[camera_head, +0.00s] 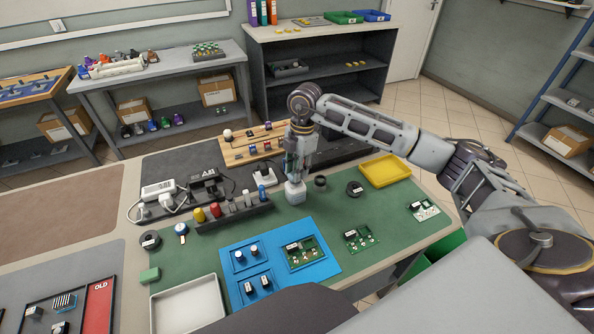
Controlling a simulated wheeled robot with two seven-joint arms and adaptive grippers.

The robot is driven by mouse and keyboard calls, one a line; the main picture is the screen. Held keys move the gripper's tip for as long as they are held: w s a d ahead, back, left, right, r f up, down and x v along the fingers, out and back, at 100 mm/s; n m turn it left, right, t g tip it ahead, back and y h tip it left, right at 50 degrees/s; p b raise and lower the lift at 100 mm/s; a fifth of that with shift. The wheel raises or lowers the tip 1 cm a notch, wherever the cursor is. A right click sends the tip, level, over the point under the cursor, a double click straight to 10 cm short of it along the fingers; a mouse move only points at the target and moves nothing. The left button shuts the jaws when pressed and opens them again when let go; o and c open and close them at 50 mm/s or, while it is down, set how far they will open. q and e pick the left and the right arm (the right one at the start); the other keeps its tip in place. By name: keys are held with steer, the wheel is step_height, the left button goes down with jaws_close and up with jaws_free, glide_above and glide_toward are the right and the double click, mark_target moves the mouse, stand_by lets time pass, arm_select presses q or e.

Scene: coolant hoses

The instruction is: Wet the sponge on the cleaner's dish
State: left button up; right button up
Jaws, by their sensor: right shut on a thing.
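My right gripper (295,172) comes down from above over the green mat (330,212). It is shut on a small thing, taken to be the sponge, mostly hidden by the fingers. A small white bottle-like block (295,193), likely the cleaner, stands on the mat directly under the fingertips. Its top, where a dish would be, is hidden, so I cannot tell whether the sponge touches it. A green block (149,275) lies at the mat's left edge. My left gripper is out of view.
A black rack with coloured caps (233,216) stands left of the gripper. A blue tray with parts (316,272), a white tray (187,304) and a yellow tray (385,170) are around.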

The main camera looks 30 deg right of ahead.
steer(key=shift+r+p, duration=1.05)
steer(key=shift+r, duration=0.6)
